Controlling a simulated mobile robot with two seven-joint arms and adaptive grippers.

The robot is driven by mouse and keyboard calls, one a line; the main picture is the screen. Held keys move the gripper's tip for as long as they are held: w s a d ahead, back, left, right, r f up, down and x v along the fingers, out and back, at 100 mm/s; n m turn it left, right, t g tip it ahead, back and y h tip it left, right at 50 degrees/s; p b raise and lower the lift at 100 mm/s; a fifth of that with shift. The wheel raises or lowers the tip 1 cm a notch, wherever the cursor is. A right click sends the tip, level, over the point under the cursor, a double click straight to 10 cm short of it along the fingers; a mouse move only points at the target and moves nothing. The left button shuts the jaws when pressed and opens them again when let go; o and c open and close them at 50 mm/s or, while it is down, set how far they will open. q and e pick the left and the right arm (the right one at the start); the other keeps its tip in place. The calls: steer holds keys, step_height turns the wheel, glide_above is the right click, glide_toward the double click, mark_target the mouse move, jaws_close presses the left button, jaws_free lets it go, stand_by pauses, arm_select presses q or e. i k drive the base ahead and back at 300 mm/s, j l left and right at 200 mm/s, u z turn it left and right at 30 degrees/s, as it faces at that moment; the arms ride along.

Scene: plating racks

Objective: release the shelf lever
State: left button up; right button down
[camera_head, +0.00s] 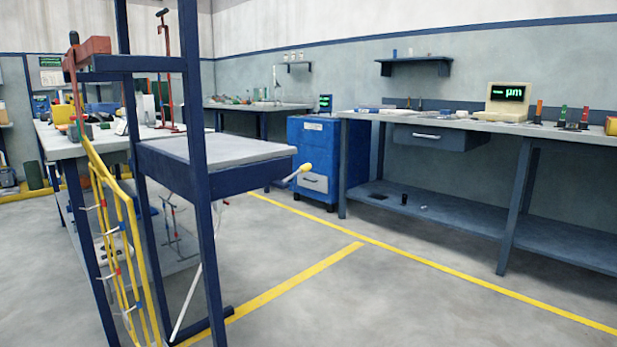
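A blue upright frame (203,220) stands in the left foreground and carries a grey-topped shelf (225,150). A short lever with a yellow knob (305,168) sticks out at the shelf's right front corner, tilted up to the right. Where it joins the shelf is too small to make out clearly. Nothing is seen touching the lever. Neither of my grippers is in view.
A yellow rack (125,250) with small hooks hangs at the frame's left side. A red block (93,47) sits at its top. A blue cabinet (313,160) and a long workbench (470,122) stand behind. The floor right of the shelf is clear.

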mark_target(303, 168)
steer(key=i+l+u, duration=0.35)
steer(key=i+l, duration=0.25)
steer(key=i+l+u, duration=0.2)
steer(key=l, duration=0.3)
steer(key=i+l+u, duration=0.15)
steer(key=i+l, duration=0.15)
steer(key=l, duration=0.15)
steer(key=i+j, duration=0.4)
steer(key=j+u, duration=0.05)
